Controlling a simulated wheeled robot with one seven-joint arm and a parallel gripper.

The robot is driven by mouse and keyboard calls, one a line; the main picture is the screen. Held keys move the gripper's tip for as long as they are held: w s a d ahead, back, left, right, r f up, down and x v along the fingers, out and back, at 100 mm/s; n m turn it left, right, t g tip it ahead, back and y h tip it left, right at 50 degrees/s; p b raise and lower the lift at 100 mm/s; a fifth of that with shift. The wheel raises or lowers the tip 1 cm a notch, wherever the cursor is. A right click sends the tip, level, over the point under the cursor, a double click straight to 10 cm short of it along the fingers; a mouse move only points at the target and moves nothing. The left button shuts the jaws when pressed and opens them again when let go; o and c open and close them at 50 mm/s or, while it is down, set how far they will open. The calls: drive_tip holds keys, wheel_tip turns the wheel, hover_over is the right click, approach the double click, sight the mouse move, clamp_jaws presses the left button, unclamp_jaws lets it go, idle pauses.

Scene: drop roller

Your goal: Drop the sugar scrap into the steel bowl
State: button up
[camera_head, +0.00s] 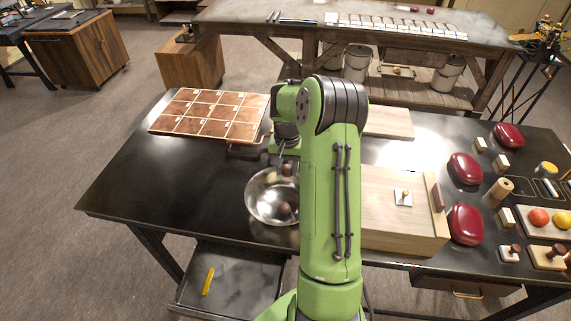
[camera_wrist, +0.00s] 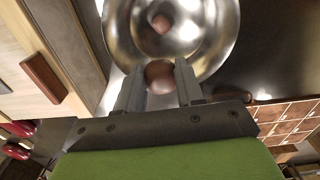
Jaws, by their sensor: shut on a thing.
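The steel bowl (camera_head: 256,203) stands on the dark table, left of my arm, which hides its right side. My gripper (camera_wrist: 159,84) is above the bowl, pointing down, shut on a round reddish-brown piece (camera_wrist: 160,74), which looks like the sugar scrap. The piece also shows in the head view (camera_head: 287,170), over the bowl's opening. A second brown round shape (camera_wrist: 161,23) shows inside the bowl (camera_wrist: 203,48); I cannot tell whether it is another piece or a reflection.
A pale wooden box (camera_head: 395,238) with an upright edge stands close right of the bowl. A tray of brown square tiles (camera_head: 209,114) lies at back left. Several dark red lidded things (camera_head: 465,168) sit on the right. The table's front left is clear.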

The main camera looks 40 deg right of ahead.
sight(286, 176)
wheel_tip(286, 176, down, 4)
drive_tip(key=shift+w+f+b, duration=0.15)
drive_tip(key=shift+f+b, duration=0.05)
drive_tip(key=shift+b, duration=0.9)
drive_tip(key=o, duration=1.1)
drive_tip(key=shift+r, duration=0.1)
wheel_tip(286, 176, up, 16)
drive_tip(key=shift+f, duration=0.2)
